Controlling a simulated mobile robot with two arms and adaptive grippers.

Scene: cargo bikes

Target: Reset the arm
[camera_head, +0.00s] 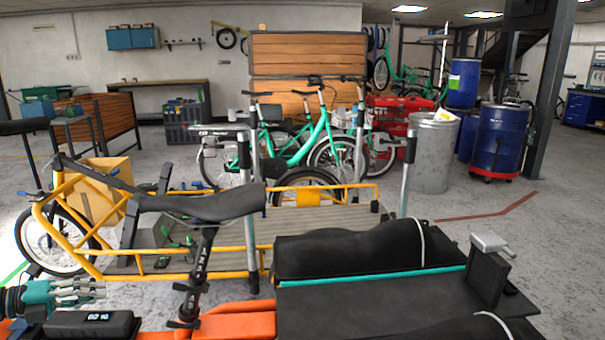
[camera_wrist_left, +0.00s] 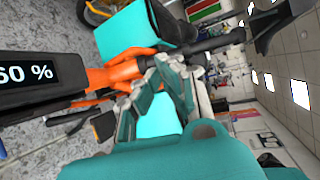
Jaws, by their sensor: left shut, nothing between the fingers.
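My left gripper (camera_head: 100,289), teal with grey jointed fingers, comes in at the lower left edge in the head view. It is shut and empty, above a black box with a lit display (camera_head: 92,324). In the left wrist view its fingers (camera_wrist_left: 150,88) are close together in front of an orange bike frame (camera_wrist_left: 118,72). A black part with a display reading about 60 % (camera_wrist_left: 35,80) is at the left of that view. I cannot tell whether the fingers touch the frame. My right gripper is not in view.
A black saddle (camera_head: 205,205) on its post stands right of the gripper. A yellow cargo bike (camera_head: 180,276) with a cardboard box (camera_head: 100,195) is behind it. A black padded cargo seat (camera_head: 350,250) fills the lower right. Concrete floor is free farther right, near the metal drum (camera_head: 432,155).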

